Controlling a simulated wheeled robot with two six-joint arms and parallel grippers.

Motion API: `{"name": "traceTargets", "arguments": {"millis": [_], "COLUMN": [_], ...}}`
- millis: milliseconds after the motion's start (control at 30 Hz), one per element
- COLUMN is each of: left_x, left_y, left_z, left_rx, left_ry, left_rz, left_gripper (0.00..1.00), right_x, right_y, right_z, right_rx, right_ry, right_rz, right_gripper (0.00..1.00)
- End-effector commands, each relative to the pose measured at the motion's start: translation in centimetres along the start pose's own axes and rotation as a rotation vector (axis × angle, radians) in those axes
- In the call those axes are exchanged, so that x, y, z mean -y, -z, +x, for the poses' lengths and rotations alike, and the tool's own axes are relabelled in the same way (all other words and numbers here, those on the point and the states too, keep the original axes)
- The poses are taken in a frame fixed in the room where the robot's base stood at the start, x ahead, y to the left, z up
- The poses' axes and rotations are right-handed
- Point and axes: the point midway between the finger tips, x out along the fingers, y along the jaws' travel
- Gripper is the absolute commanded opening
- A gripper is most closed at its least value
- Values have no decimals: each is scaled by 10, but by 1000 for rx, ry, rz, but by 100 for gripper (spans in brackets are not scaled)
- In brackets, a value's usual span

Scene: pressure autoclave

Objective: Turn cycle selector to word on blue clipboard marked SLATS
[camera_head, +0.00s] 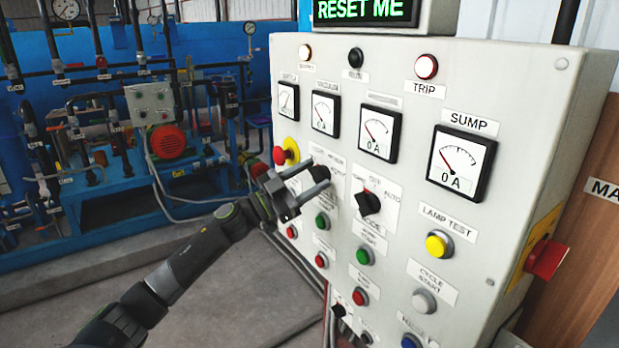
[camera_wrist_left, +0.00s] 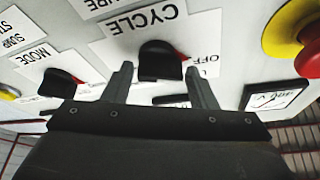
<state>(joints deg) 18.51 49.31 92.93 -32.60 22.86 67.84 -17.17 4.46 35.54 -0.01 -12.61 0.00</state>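The cycle selector is a black knob with a red pointer mark on a white plate marked CYCLE and OFF; it shows in the left wrist view (camera_wrist_left: 160,60) and on the grey panel in the head view (camera_head: 321,173). My left gripper (camera_head: 318,174) is open at the panel, with one finger on each side of the knob. In the left wrist view the fingers (camera_wrist_left: 159,70) stand apart around the knob, with gaps visible; contact cannot be told. Part of the plate's wording is hidden by the gripper. No blue clipboard is in view. My right gripper is not in view.
A black MODE selector (camera_head: 368,203) is right of the cycle selector. A red emergency button (camera_head: 281,155) on yellow is to its left. Meters (camera_head: 379,133) sit above, push buttons (camera_head: 365,257) below. A red rotary handle (camera_head: 546,259) juts from the panel's right side.

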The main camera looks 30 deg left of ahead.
Motion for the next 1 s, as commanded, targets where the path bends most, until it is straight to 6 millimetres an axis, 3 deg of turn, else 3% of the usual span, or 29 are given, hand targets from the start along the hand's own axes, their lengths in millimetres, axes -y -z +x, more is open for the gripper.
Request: {"name": "traceTargets", "arguments": {"millis": [33, 233, 567, 1000], "left_x": [0, 0, 1, 2], "left_y": [0, 0, 1, 3], "left_z": [0, 0, 0, 1], "left_rx": [0, 0, 1, 1], "left_ry": [0, 1, -19, -148], "left_rz": [0, 0, 51, 366], "left_gripper": [45, 21, 21, 21], "right_x": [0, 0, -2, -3], "right_y": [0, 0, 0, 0], "right_z": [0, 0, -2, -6], "right_rx": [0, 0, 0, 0], "right_ry": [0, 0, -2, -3], "right_rz": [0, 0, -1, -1], "right_gripper": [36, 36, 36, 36]}}
